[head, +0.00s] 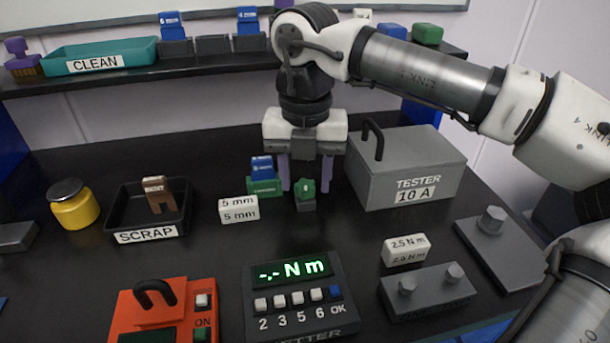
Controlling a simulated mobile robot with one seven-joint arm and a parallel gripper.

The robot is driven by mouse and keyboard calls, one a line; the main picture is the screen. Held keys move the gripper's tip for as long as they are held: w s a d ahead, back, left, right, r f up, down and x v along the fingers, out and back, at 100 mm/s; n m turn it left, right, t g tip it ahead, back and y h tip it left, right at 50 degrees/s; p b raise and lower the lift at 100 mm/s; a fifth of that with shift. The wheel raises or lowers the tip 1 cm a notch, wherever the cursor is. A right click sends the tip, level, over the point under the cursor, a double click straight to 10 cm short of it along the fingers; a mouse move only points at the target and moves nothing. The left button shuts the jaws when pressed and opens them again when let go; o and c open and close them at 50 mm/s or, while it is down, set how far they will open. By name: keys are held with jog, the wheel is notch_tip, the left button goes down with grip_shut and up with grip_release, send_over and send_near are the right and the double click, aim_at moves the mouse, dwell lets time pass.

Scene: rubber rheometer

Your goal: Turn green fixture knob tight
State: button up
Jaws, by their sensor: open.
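A small green knob (306,187) sits on a dark grey fixture base (306,204) on the bench, left of the grey tester box. My gripper (305,190) points down over it. Its two purple fingers are open, one to the left and one to the right of the knob. Gaps show between the knob and the fingers, so they do not appear to touch it. I cannot tell the exact depth of the fingers relative to the knob. The knob's turned position cannot be read clearly.
A green block with a blue block (262,167) on it stands close left of my gripper. A white "5 mm" block (239,209) is front left. The grey tester box (405,170) is close right. A setter panel (298,297) stands in front, showing "-,- N m".

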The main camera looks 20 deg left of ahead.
jog(key=n, duration=0.4)
jog(key=shift+p, duration=0.35)
jog(key=n, duration=0.5)
jog(key=c, duration=0.9)
jog(key=shift+o, duration=0.2)
jog(key=shift+f+m+b, duration=0.15)
jog(key=shift+m+b, duration=0.25)
jog(key=shift+m, duration=1.8)
